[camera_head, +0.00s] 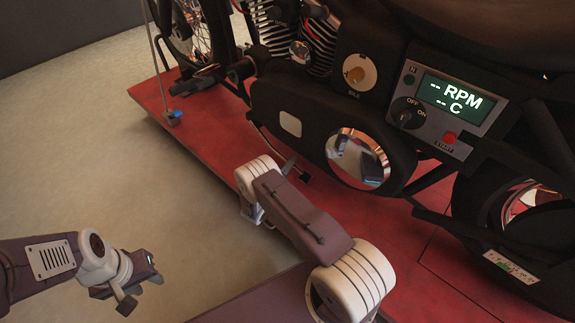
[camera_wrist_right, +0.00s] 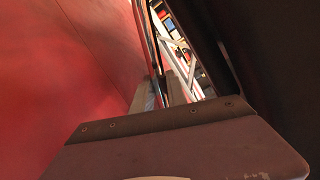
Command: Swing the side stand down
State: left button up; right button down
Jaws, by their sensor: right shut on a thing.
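The motorcycle (camera_head: 285,110) stands on the red lift deck (camera_head: 405,235). A thin dark rod, seemingly the side stand (camera_head: 304,177), shows low beneath the engine, just beyond my right gripper (camera_head: 289,166). My right gripper is shut on it under the bike's lower edge; the arm hides much of the grip. In the right wrist view my right gripper (camera_wrist_right: 163,92) has its fingers around a thin upright bar (camera_wrist_right: 154,50), with the red deck to the left and a dark body to the right. My left gripper (camera_head: 140,286) is open and empty over the grey floor, away from the bike.
The dash panel (camera_head: 440,105) reads "-- RPM" and "-- C", with an OFF/ON knob and a red start button. A round chrome cover (camera_head: 357,160) sits close above my right gripper. A thin strap with a blue clip (camera_head: 174,116) stands at the deck's edge. The floor (camera_head: 90,150) at left is clear.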

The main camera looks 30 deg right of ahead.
jog(key=shift+w+d+f+t, duration=0.15)
jog(key=shift+f+t, duration=0.15)
jog(key=shift+f, duration=0.15)
jog(key=shift+r, duration=0.1)
jog(key=c, duration=1.7)
grip_release()
jog(key=shift+o, duration=0.5)
jog(key=shift+w, duration=0.1)
